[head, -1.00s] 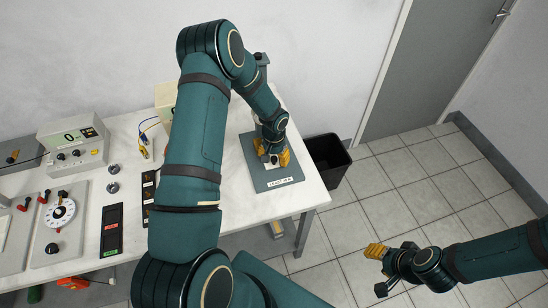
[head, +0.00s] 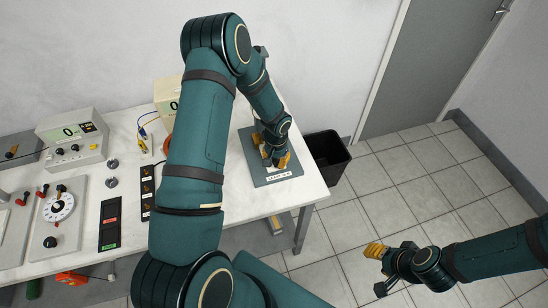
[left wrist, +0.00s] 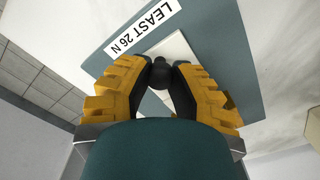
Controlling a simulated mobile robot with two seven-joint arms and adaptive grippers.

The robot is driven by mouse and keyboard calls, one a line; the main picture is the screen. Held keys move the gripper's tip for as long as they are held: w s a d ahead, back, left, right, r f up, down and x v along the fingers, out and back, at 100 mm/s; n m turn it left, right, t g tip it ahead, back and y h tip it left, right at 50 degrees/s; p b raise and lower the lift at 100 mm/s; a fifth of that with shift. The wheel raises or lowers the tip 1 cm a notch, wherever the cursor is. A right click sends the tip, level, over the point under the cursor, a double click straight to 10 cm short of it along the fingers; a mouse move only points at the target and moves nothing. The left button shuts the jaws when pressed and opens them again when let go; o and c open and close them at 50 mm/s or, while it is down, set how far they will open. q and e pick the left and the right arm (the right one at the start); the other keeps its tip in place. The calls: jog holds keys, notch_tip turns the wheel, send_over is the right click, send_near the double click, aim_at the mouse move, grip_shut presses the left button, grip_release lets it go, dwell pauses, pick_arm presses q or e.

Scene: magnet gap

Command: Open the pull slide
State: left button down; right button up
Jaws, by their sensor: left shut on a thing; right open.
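The pull slide's blue-grey plate (head: 290,172) lies at the right end of the white table, with a white label at its front edge. In the left wrist view the plate (left wrist: 225,60) carries the label "LEAST 26 N" (left wrist: 143,27). A pale slide piece (left wrist: 178,47) shows beside a round black knob (left wrist: 160,74). My left gripper (head: 277,162) is over the plate; in the wrist view its yellow-backed fingers (left wrist: 160,80) are shut on the knob. The gripper hides much of the slide. My right gripper (head: 376,268) is open and empty, over the floor.
Left on the table stand a meter box (head: 72,138), a dial panel (head: 58,215) and a red-green switch strip (head: 110,224). A cream box (head: 168,95) stands behind my left arm. A black bin (head: 327,160) stands right of the table. The floor at right is clear.

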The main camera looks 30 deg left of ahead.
pick_arm(q)
jog(key=s+d+b, duration=0.1)
jog(key=s+d, duration=0.3)
jog(key=d, duration=0.1)
jog(key=shift+f+b, duration=0.1)
jog(key=shift+b, duration=0.3)
jog(key=shift+s+d, duration=0.15)
jog(key=shift+s, duration=0.1)
jog(key=shift+s+d+b, duration=0.3)
jog(key=shift+s+d, duration=0.15)
jog(key=shift+d, duration=0.05)
pick_arm(e)
notch_tip(320, 180, down, 4)
jog(key=shift+s+d+r, duration=0.1)
jog(key=shift+r, duration=0.15)
pick_arm(q)
jog(key=shift+a, duration=0.1)
jog(key=c, duration=0.8)
grip_release()
jog(key=shift+o, duration=0.2)
jog(key=shift+w, duration=0.1)
jog(key=shift+r, duration=0.2)
notch_tip(320, 180, up, 12)
